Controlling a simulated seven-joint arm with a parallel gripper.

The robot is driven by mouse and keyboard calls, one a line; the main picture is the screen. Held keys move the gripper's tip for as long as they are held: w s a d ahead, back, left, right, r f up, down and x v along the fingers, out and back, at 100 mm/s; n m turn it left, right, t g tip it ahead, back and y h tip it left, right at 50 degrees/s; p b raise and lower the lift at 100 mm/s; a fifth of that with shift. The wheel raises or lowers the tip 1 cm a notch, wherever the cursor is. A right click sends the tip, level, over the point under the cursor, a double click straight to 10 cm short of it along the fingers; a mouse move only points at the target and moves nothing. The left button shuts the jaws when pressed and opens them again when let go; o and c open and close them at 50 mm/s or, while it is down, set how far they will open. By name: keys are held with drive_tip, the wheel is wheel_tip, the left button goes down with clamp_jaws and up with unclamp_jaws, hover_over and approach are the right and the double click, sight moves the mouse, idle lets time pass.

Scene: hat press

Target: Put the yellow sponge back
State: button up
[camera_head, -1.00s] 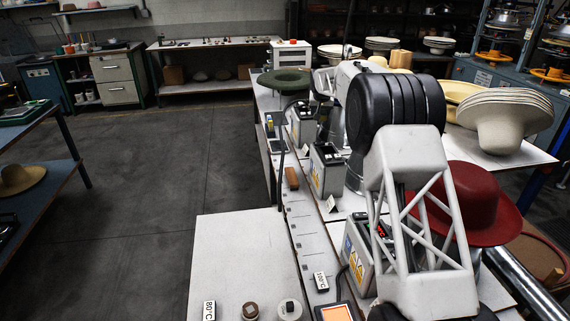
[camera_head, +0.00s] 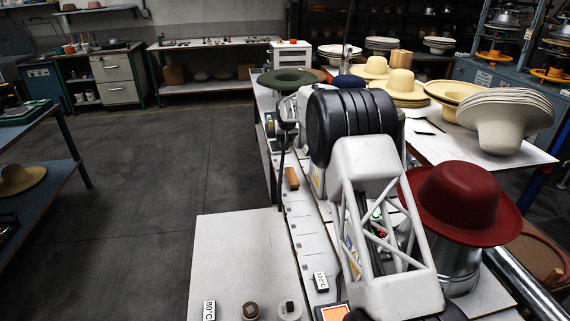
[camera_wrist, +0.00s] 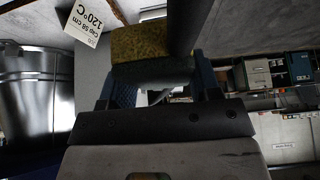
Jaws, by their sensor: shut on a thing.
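In the wrist view my gripper (camera_wrist: 165,82) is shut on the yellow sponge (camera_wrist: 150,41), a rough, mottled yellow block with a dark lower side. The sponge sits across the fingertips, with a dark vertical bar in front of its right part. In the head view neither sponge nor gripper fingers can be made out; my arm fills the right centre and hides the bench beneath it.
A red hat (camera_head: 464,197) sits on a metal form (camera_head: 462,270) right of my arm. A brown block (camera_head: 291,178) lies on the narrow strip. The front-left tabletop (camera_head: 235,255) is mostly clear.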

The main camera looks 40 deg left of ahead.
hover_over(284, 160)
drive_tip(key=s+d, duration=0.1)
drive_tip(key=d, duration=0.1)
drive_tip(key=shift+s+a+f, duration=0.1)
drive_tip(key=shift+f, duration=1.45)
drive_tip(key=shift+s+a+f, duration=0.1)
drive_tip(key=shift+f, duration=1.45)
drive_tip(key=shift+f, duration=0.1)
drive_tip(key=shift+f, duration=1.75)
drive_tip(key=shift+f, duration=0.15)
drive_tip(key=o, duration=0.8)
drive_tip(key=shift+o, duration=0.2)
